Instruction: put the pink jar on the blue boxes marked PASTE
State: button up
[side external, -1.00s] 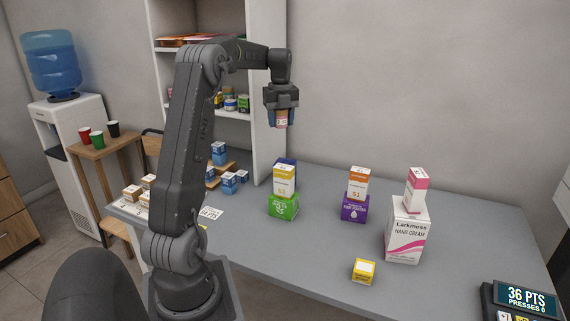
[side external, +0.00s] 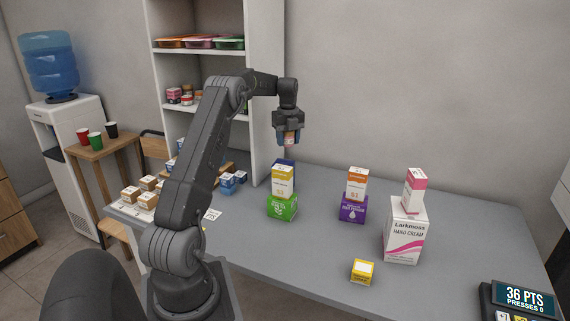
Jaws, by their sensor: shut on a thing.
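My gripper (side external: 289,138) is shut on a small pinkish thing with a pale label (side external: 290,139), likely the pink jar. The fingers cover most of it. It is held in the air above and slightly right of a stack with a green box below and a yellow-and-white box on top. Small blue-and-white boxes (side external: 228,184) stand on the counter to the left, partly behind my arm. I cannot read PASTE on any blue box.
The yellow-and-white box (side external: 282,181) stands on the green box (side external: 282,208). An orange-and-white box (side external: 357,184) stands on a purple box (side external: 352,209). The tall hand cream box (side external: 403,235) bears a pink-and-white box. A small yellow box (side external: 362,271) stands in front. Shelves (side external: 200,52) rise behind.

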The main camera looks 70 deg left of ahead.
notch_tip(320, 180, down, 9)
jog(key=shift+r, duration=0.15)
dwell(0.4)
jog(key=o, duration=1)
jog(key=shift+c, duration=0.2)
